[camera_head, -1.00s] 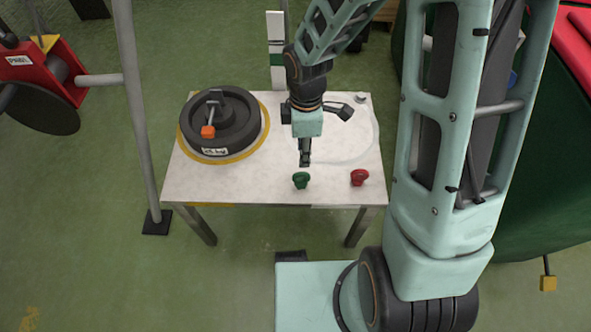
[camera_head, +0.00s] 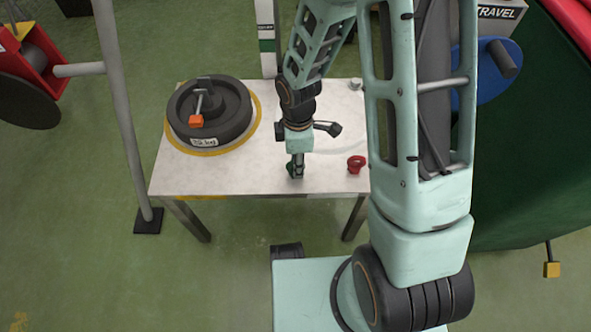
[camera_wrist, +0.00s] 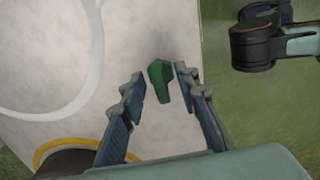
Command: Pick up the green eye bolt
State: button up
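The green eye bolt (camera_wrist: 168,84) stands on the white table top and shows between the two finger pads of my gripper (camera_wrist: 160,86) in the wrist view. The fingers are apart, with a gap on the left side of the bolt and a narrower one on the right. In the head view my gripper (camera_head: 296,170) points down at the table's front part, and the green eye bolt (camera_head: 290,168) is partly hidden behind its fingers. I cannot tell whether a finger touches it.
A red eye bolt (camera_head: 356,164) stands to the right on the white table (camera_head: 230,180). A dark round weight (camera_head: 210,112) with an orange-ended handle sits on the table's left. A grey post (camera_head: 118,110) stands left of the table.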

jog(key=shift+r, duration=0.1)
grip_shut()
jog(key=shift+r, duration=0.15)
